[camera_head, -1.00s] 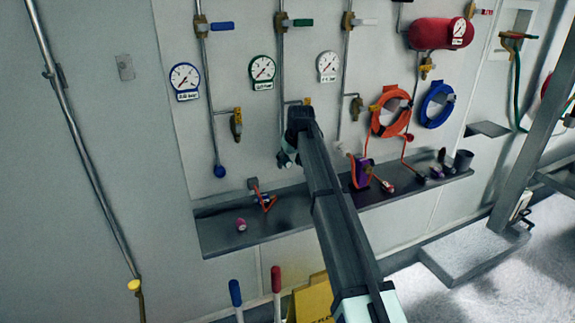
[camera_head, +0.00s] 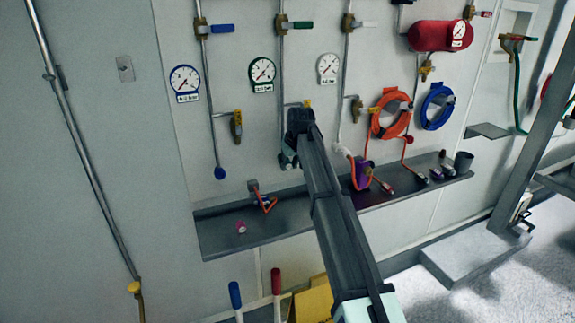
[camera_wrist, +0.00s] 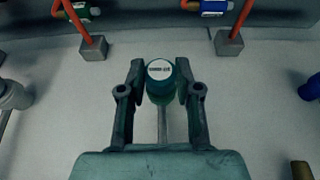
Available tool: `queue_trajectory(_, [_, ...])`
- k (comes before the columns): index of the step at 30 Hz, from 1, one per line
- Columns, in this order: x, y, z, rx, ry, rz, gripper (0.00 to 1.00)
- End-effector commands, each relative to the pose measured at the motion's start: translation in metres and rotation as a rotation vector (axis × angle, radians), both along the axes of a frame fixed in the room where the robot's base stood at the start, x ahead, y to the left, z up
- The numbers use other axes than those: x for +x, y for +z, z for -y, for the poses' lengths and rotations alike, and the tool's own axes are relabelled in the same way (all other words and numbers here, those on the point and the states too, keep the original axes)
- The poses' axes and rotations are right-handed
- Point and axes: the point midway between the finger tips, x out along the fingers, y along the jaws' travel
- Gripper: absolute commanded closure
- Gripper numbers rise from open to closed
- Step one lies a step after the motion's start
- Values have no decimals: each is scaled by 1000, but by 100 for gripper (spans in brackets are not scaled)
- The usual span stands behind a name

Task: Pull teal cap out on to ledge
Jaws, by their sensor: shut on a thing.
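The teal cap (camera_wrist: 160,85) is a short cylinder with a white, labelled round end, in the middle of the wrist view. My gripper (camera_wrist: 161,78) has a finger on each side of it and is shut on it. A thin grey pipe runs in line with the cap, between the fingers. Whether the cap is still on the pipe's end cannot be told.
A pink cap (camera_head: 241,227) lies on the ledge's left part. A red hose (camera_head: 265,201) hangs just right of it. A purple-and-orange item (camera_head: 361,176) and a dark cup (camera_head: 463,161) stand farther right. A blue-ended pipe (camera_head: 219,172) hangs left of my gripper.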

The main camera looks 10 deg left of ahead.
Motion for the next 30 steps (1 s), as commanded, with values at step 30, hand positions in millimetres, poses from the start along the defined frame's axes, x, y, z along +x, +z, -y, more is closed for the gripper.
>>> queue_trajectory(30, [-30,0,16,0,0,-1,100])
